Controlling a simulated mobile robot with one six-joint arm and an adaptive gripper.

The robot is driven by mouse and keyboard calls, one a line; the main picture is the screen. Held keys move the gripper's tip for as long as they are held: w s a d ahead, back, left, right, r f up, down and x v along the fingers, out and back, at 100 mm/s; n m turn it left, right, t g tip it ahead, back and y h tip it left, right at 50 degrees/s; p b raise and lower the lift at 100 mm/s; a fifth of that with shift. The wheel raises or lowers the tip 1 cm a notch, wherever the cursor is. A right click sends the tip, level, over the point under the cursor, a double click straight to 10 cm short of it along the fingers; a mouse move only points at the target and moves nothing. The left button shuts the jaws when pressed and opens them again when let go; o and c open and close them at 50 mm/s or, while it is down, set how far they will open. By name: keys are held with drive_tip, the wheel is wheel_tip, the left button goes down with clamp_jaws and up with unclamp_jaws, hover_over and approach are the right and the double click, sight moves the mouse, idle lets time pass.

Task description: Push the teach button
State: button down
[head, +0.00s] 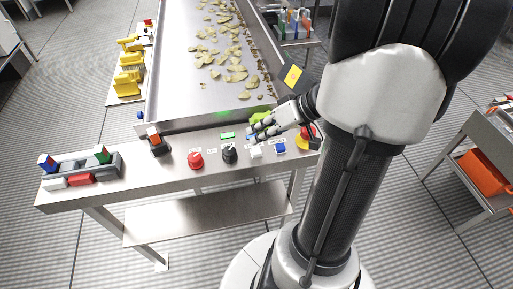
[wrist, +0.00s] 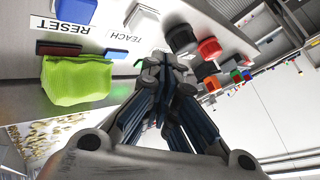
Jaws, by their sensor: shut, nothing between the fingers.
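The teach button looks like a white block (head: 256,152) on the front of the steel panel in the head view. In the wrist view the white button (wrist: 142,18) is at the top centre, beside the label reading TEACH (wrist: 122,36). My gripper (head: 253,134) is over the panel, just behind the white button in the head view. In the wrist view my gripper (wrist: 162,62) has its fingers together and empty, with the button beyond the fingertips. There is a visible gap in the wrist view. The gripper hides part of the panel behind it.
A blue button (head: 280,148) sits right of the white one, by a RESET label (wrist: 60,25). A black knob (head: 230,154) and a red button (head: 195,160) are to the left. A bright green object (wrist: 75,80) lies close to the gripper. A conveyor tray (head: 180,60) with chips lies behind.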

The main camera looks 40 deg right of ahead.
sight(258, 148)
drive_tip(key=shift+r+p, duration=0.8)
drive_tip(key=shift+r, duration=1)
